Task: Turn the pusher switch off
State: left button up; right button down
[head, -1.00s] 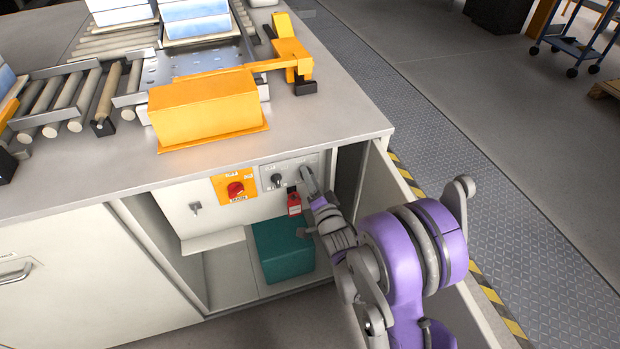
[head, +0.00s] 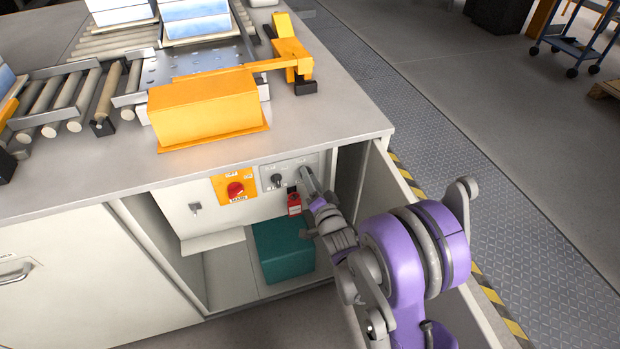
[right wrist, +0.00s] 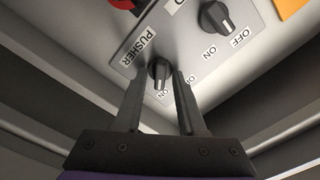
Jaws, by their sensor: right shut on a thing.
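The pusher switch (right wrist: 158,72) is a dark rotary knob beside the PUSHER label on a grey panel, with printed ON and OFF marks near it. My right gripper (right wrist: 160,76) is shut on this knob, one finger on each side, in the right wrist view. I cannot tell clearly which mark the knob points to. My left gripper is not in view.
A second dark knob (head: 277,181) sits left of the gripper, then a red switch (head: 236,189) on an orange plate. A teal box (head: 283,250) stands inside the cabinet. An open door (head: 400,210) flanks my arm.

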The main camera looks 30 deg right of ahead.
jog(key=n+b, duration=0.2)
jog(key=n, duration=0.8)
jog(key=shift+a, duration=0.15)
jog(key=shift+n, duration=0.3)
dwell(0.3)
jog(key=c, duration=0.9)
grip_release()
jog(key=shift+o, duration=0.2)
jog(key=shift+r, duration=0.1)
jog(key=v, duration=1.1)
jog(key=shift+p, duration=0.4)
